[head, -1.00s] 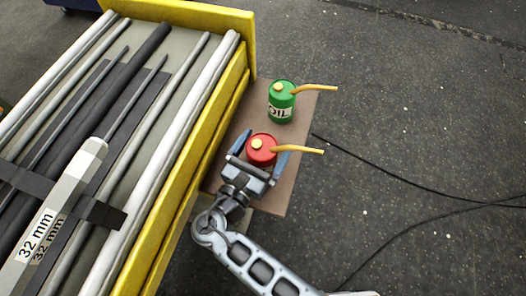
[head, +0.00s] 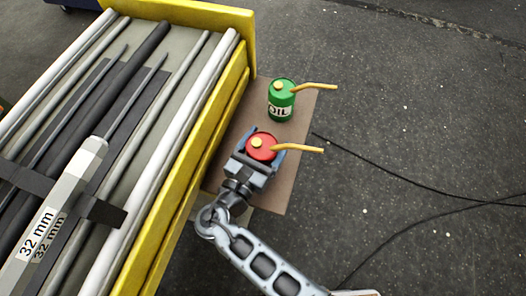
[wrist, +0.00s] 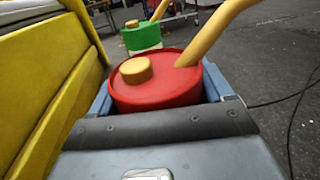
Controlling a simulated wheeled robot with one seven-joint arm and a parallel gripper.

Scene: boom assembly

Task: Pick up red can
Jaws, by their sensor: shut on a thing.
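The red can (head: 262,147) stands on a brown board beside the yellow-sided bed. It has a yellow cap and a yellow spout pointing right. My gripper (head: 261,142) is shut on the red can, with one blue-grey finger on each side of it. In the wrist view the red can (wrist: 155,90) fills the space between the fingers, and its lower part is hidden by my gripper. I cannot see any gap under the can.
A green oil can (head: 282,102) with a yellow spout stands just behind the red can on the brown board (head: 300,165). The yellow wall (head: 190,165) of a bed holding long rods is close on the left. Black cables (head: 400,185) lie on the open floor at right.

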